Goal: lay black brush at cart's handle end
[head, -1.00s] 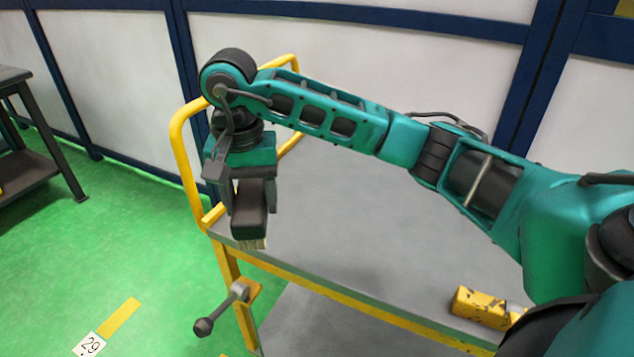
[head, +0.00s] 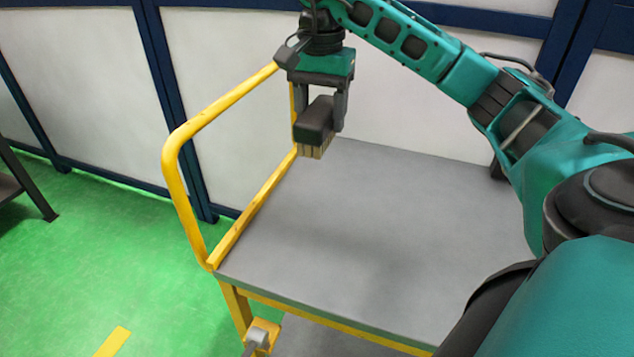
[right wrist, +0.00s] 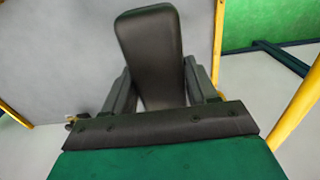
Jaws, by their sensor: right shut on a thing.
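The black brush (head: 315,121) with pale bristles is held in my right gripper (head: 322,112), bristles down, above the far part of the cart's grey top (head: 350,235), near the handle end. In the right wrist view the black brush (right wrist: 152,50) sits between the two fingers of my right gripper (right wrist: 160,85). The cart's yellow handle (head: 178,180) rises at the left end of the top. Clear air seems to lie between the bristles and the cart top. My left gripper is not in view.
The cart top is bare where it shows. A lower shelf (head: 325,338) and a grey knob on a yellow bracket (head: 262,333) show below the near edge. White wall panels (head: 260,120) stand behind. A dark table (head: 25,185) is at far left.

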